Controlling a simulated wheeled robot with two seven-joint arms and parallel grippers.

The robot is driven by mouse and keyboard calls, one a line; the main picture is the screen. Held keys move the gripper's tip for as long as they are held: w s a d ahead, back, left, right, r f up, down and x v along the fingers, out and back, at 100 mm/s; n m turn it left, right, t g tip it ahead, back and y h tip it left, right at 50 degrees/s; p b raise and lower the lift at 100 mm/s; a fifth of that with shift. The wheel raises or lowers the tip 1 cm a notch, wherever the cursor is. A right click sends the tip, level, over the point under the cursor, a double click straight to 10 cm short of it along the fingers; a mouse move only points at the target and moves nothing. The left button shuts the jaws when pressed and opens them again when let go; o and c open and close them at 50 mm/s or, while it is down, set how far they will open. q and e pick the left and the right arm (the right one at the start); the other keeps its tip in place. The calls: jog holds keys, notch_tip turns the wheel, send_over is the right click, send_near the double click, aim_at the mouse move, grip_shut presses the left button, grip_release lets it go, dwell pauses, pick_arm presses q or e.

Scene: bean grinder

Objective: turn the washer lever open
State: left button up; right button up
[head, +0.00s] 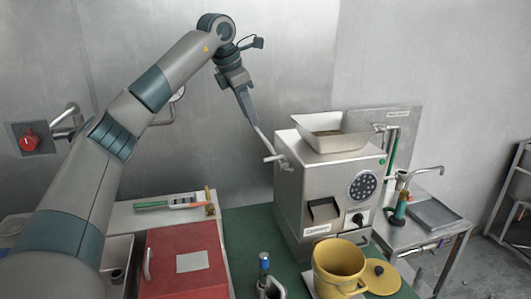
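My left gripper (246,104) points down beside the left side of the steel grinder (314,195). Its fingers look close together, but I cannot tell whether they are shut. A thin grey lever (265,142) on the grinder's left side runs up towards the fingertips; whether they touch is unclear. Which part is the washer lever is not certain. At the right, a side table (437,237) carries a metal tap with a lever-like arm (428,171) and a green-bodied fitting (398,212). My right gripper is not in view.
A yellow pot (338,265) stands before the grinder, its yellow lid (382,277) beside it. A red box (187,262) and a blue-handled tool (264,264) are nearby. A red knob (29,140) is on the left wall.

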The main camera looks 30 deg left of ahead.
aim_at(265, 160)
pick_arm(q)
jog(key=p+x, duration=0.5)
jog(key=x, duration=1.1)
jog(key=shift+f, duration=0.25)
grip_shut()
